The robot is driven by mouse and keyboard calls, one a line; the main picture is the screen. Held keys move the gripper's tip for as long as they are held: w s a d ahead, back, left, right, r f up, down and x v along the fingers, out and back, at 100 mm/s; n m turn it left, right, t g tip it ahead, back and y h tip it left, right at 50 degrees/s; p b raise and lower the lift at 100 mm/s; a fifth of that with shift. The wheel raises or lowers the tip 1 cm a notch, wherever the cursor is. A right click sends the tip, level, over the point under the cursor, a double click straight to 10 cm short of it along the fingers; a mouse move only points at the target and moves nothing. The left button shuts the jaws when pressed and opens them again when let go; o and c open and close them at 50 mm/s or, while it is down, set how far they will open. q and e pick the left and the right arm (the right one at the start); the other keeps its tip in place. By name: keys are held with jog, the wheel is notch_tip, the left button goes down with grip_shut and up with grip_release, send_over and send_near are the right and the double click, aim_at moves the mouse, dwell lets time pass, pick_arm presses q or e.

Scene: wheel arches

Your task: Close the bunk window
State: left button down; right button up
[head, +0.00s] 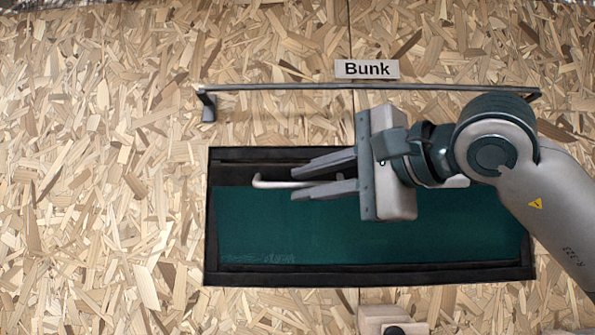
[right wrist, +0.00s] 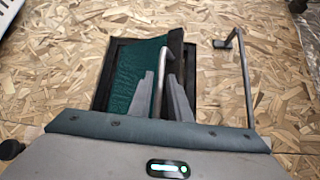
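The bunk window is a dark green pane (head: 260,225) in a black frame (head: 370,275), under a "Bunk" label (head: 367,69). A dark band shows between the pane's top edge and the frame's top. A pale bar handle (head: 270,183) runs along the pane's top edge, partly hidden by my gripper. My right gripper (head: 287,184) is open, with one finger above and one below the handle. In the right wrist view the handle (right wrist: 159,85) lies between the fingers (right wrist: 162,92), with gaps beside it. No fingers of my left gripper are visible.
A long grey rail (head: 290,88) on brackets sticks out from the chipboard wall (head: 100,150) above the window, close over my right gripper. It also shows right of the fingers in the right wrist view (right wrist: 246,85). The wall left of the window is clear.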

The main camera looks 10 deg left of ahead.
jog(key=shift+p+x, duration=0.4)
jog(key=shift+x, duration=1)
grip_shut()
jog(key=shift+w+r, duration=0.1)
